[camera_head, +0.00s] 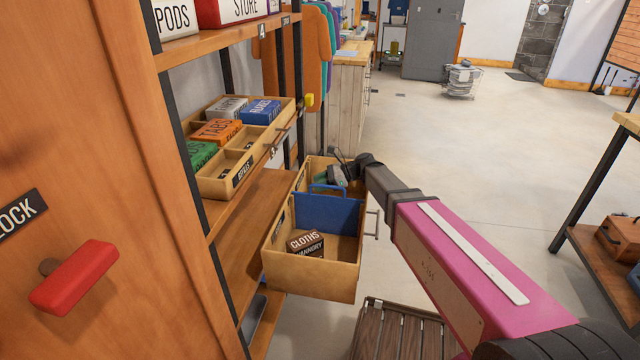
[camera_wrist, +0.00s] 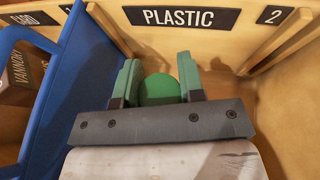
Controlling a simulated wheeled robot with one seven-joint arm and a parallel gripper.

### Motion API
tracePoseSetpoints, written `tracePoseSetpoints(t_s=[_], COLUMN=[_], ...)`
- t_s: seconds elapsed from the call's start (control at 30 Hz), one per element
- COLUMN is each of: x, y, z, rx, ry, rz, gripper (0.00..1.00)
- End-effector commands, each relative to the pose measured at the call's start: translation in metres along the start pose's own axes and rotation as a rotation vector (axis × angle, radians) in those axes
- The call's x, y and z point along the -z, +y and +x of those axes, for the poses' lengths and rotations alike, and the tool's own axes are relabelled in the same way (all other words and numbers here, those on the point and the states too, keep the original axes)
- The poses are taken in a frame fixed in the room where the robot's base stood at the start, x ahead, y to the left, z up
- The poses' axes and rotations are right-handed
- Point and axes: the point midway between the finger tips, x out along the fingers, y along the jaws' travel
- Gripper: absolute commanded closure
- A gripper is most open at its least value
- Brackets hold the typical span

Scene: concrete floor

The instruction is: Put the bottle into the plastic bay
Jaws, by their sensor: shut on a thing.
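In the wrist view a round green thing, which looks like part of the bottle (camera_wrist: 159,89), sits between the two green fingers of my gripper (camera_wrist: 159,66). My gripper is shut on it. The rest of the bottle is hidden. The plastic bay (camera_wrist: 215,52) has wooden walls and a black PLASTIC label, just ahead of the fingertips. In the head view my gripper (camera_head: 338,174) is low in the far part of the pulled-out wooden drawer, beyond the blue divider (camera_head: 328,213). I cannot tell whether the bottle touches the bay floor.
The blue divider (camera_wrist: 82,85) stands close on the left in the wrist view. A brown CLOTHS box (camera_head: 306,243) lies in the drawer's near part. A wooden tray (camera_head: 213,187) with several small boxes is on the shelf at left. Open floor (camera_head: 480,140) lies to the right.

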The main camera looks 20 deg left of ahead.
Motion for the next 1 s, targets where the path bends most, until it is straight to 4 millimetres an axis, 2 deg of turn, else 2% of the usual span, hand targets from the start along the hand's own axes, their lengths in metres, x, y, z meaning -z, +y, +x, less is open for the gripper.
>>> tracePoseSetpoints(t_s=[0.17,0.2,0.23,0.27,0.67,0.87,1.0], x=[0.003,0.002,0.002,0.002,-0.001,0.0,0.0], y=[0.0,0.0,0.0,0.0,0.0,0.0,0.0], z=[0.001,0.001,0.001,0.001,-0.003,-0.026,-0.049], rx=[0.0,0.0,0.0,0.0,0.0,0.002,0.003], ry=[0.0,0.0,0.0,0.0,0.0,0.001,0.001], rz=[0.001,0.0,0.0,0.0,0.0,0.0,0.001], gripper=[0.98,0.51,0.41,0.39,0.39,0.39,0.39])
